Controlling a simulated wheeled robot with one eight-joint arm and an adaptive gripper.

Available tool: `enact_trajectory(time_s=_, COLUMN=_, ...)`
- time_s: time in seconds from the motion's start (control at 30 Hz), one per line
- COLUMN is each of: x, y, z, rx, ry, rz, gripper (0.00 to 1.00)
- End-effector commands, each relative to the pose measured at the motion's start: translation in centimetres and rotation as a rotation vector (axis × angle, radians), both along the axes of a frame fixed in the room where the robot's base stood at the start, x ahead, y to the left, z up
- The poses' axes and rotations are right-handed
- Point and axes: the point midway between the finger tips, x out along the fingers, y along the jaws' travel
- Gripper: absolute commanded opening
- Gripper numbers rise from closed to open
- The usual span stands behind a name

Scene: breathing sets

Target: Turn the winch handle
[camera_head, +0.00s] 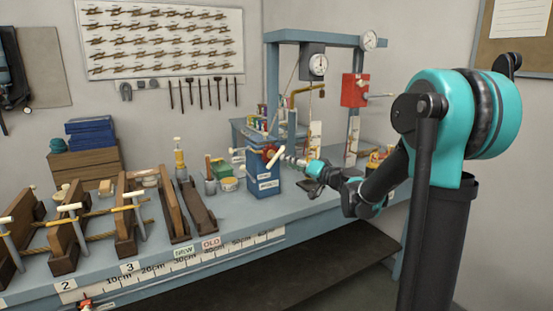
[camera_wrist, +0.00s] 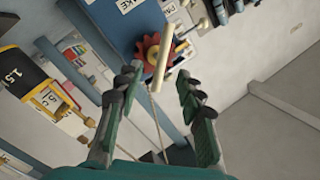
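The winch handle is a cream bar (camera_head: 276,158) on the front of a blue box (camera_head: 262,187) on the bench. In the wrist view the handle (camera_wrist: 164,52) stands in front of a red toothed wheel (camera_wrist: 148,46). A thin rope hangs below it. My gripper (camera_head: 309,178) is just to the right of the blue box. In the wrist view its two dark fingers (camera_wrist: 160,82) are spread apart with nothing held between them. The handle's lower end appears close to the opening between the fingertips. I cannot tell whether any finger touches it.
A blue frame (camera_head: 320,37) with dial gauges and a red box (camera_head: 355,90) stands behind.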

Motion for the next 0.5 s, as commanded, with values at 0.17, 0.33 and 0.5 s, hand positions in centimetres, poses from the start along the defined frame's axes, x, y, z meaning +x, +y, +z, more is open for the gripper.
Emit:
enact_trajectory(time_s=0.17, x=2.3, y=2.7, z=0.0, rx=0.001, ry=0.0, rz=0.002, gripper=0.38)
enact_trajectory(time_s=0.33, x=3.9, y=4.6, z=0.0, rx=0.001, ry=0.0, rz=0.001, gripper=0.38)
enact_trajectory(time_s=0.5, x=4.6, y=5.5, z=0.0, rx=0.001, ry=0.0, rz=0.001, gripper=0.38)
